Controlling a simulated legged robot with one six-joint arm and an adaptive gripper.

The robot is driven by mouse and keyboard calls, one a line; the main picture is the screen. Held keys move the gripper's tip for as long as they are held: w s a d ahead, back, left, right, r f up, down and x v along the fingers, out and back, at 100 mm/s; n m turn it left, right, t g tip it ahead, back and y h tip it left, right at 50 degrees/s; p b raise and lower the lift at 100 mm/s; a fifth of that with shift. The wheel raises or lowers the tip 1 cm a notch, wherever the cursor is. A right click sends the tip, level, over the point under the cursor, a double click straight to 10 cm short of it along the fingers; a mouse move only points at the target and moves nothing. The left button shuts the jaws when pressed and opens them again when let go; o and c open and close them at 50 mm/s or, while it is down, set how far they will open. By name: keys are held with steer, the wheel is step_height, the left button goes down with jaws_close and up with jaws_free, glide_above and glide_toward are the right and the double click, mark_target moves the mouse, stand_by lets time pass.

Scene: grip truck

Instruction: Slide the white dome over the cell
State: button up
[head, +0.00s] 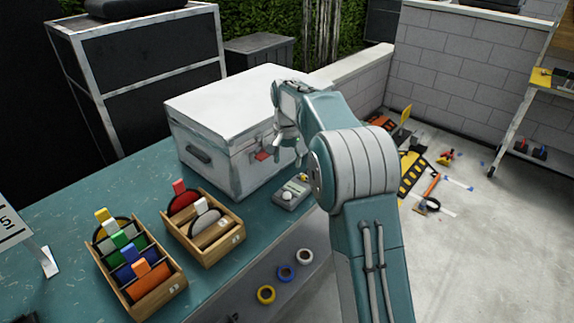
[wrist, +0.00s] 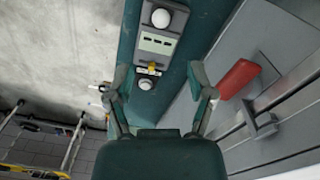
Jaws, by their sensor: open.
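A small grey meter (head: 292,191) lies on the teal bench top near its right edge, in front of the white case. In the wrist view its body (wrist: 157,42) lies beyond my fingers. It has a white round part (wrist: 160,18) at the far end, a small yellow piece (wrist: 152,67), and another white round part (wrist: 146,84) at the near end. I cannot tell for sure which round part is the dome and which covers the cell. My gripper (head: 289,158) is open and empty above the meter. In the wrist view its fingers (wrist: 160,78) frame the near round part, apart from it.
The white case (head: 235,125) with a red latch (wrist: 239,79) stands close behind the meter. Two wooden racks (head: 205,230) (head: 143,275) hold filters at the left. Tape rolls (head: 285,272) hang on the bench's side. A chart (head: 15,230) stands at the far left.

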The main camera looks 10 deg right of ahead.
steer(key=shift+a, duration=0.1)
steer(key=c, duration=0.4)
steer(key=shift+w+f+t, duration=0.1)
steer(key=shift+w+t, duration=0.05)
steer(key=shift+t, duration=0.15)
jaws_close()
steer(key=n+t+h, duration=0.1)
steer(key=n+t, duration=0.2)
steer(key=n, duration=0.1)
glide_above(287, 185)
step_height(287, 185, down, 9)
steer(key=shift+f, duration=0.4)
steer(key=shift+s+a+f, duration=0.15)
steer(key=shift+s, duration=0.45)
steer(key=shift+s+a+f, duration=0.1)
steer(key=shift+s+f, duration=0.1)
steer(key=shift+s, duration=0.35)
steer(key=shift+s+a+f, duration=0.15)
steer(key=shift+s, duration=0.45)
